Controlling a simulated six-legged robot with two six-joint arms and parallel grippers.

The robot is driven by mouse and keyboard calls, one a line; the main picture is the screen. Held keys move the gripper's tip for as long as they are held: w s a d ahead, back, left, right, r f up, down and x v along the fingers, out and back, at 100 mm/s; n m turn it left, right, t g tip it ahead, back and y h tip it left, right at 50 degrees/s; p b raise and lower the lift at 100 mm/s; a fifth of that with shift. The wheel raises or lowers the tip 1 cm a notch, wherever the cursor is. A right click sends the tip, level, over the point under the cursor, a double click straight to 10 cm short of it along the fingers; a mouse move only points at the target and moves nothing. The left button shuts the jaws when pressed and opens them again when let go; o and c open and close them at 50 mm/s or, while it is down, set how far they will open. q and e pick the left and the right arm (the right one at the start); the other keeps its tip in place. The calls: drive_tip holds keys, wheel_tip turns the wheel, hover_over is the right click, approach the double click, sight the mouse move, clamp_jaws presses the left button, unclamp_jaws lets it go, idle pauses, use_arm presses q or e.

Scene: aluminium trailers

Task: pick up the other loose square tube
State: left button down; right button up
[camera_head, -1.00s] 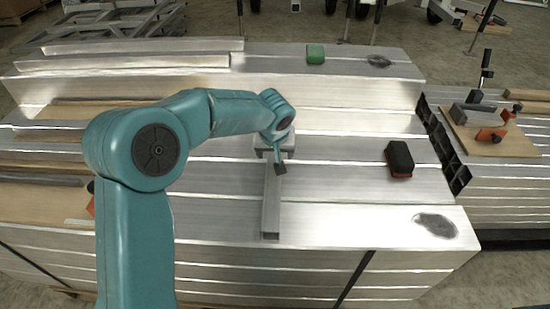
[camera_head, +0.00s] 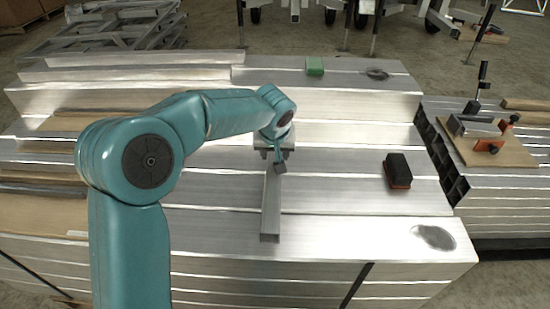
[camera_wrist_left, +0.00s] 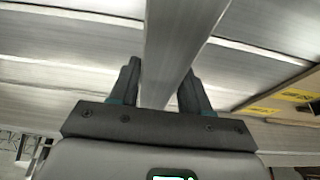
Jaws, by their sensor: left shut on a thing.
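A short square aluminium tube (camera_head: 270,208) shows in the head view near the middle of the stacked tubes, pointing toward the front edge. My left gripper (camera_head: 275,165) is at its far end with its fingers on either side of it. In the left wrist view the square tube (camera_wrist_left: 178,45) runs between the two fingers of my left gripper (camera_wrist_left: 160,85), which is shut on it. The head view does not clearly show whether the tube is lifted or touching the stack. My right gripper is not in either view.
A black and red block (camera_head: 398,170) lies right of the tube on the stack (camera_head: 340,240). A green block (camera_head: 315,66) lies at the back. A wooden board (camera_head: 490,150) with clamps is on the right-hand stack. The stack top between tube and black block is clear.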

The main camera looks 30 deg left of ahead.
use_arm(q)
wheel_tip(320, 180, up, 16)
drive_tip(key=p, duration=0.4)
drive_tip(key=shift+f+p, duration=0.2)
drive_tip(key=shift+p, duration=0.2)
